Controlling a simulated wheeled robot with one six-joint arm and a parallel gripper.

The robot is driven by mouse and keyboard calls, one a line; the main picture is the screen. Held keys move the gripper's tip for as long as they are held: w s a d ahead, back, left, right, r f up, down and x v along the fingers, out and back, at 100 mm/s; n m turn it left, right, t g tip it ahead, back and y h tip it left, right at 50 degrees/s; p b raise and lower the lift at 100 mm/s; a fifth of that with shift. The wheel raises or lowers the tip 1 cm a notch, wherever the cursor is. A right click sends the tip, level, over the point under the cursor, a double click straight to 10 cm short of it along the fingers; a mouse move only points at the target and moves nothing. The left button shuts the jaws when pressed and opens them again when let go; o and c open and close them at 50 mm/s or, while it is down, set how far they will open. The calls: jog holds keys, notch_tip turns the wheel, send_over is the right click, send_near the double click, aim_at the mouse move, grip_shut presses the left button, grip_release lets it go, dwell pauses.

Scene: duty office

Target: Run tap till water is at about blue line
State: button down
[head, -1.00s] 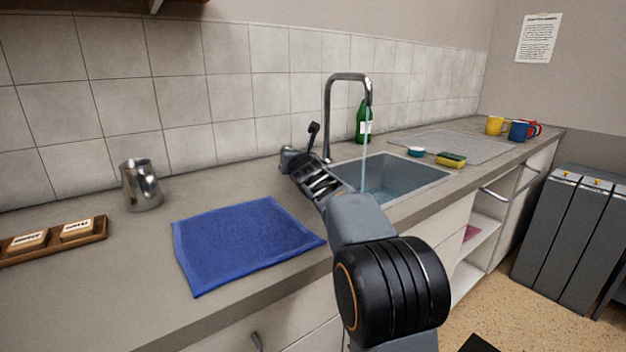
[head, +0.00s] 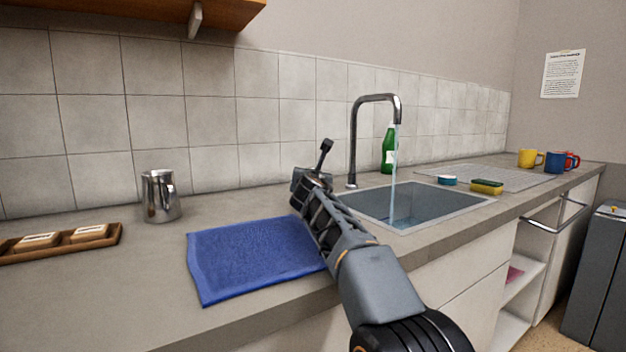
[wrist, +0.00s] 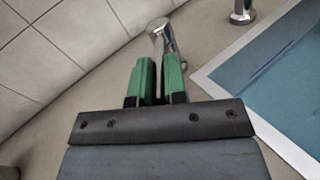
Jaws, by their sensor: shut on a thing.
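The chrome tap (head: 375,98) arches over the grey sink (head: 470,206), and a thin stream of water (head: 394,165) falls from its spout. Bluish water (head: 405,221) shows in the basin. In the wrist view, water (wrist: 275,75) fills the visible part of the sink. A tap lever (head: 325,152) stands left of the spout. My gripper (head: 308,180) is at the lever. In the wrist view, my green-padded fingers (wrist: 158,75) are shut on the lower part of the chrome lever (wrist: 160,38).
A blue towel (head: 250,258) lies left of my arm. A steel jug (head: 160,196) and a wooden tray (head: 110,238) stand farther left. A green bottle (head: 388,155) is behind the sink. A sponge (head: 487,187) and a small blue-white item (head: 447,180) lie at its right rim.

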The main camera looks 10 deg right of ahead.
jog(key=shift+a+f, duration=0.1)
jog(key=shift+a, duration=0.05)
dwell(0.3)
jog(key=c, duration=1.5)
grip_release()
jog(key=shift+a, duration=0.1)
jog(key=o, duration=0.3)
jog(key=shift+s+d+r, duration=0.1)
jog(key=shift+d+r, duration=0.1)
jog(key=shift+o, duration=0.2)
jog(key=b+v, duration=0.1)
jog(key=v, duration=1.2)
jog(key=shift+s+a+f, duration=0.1)
jog(key=shift+s+a, duration=0.05)
jog(key=shift+s, duration=0.2)
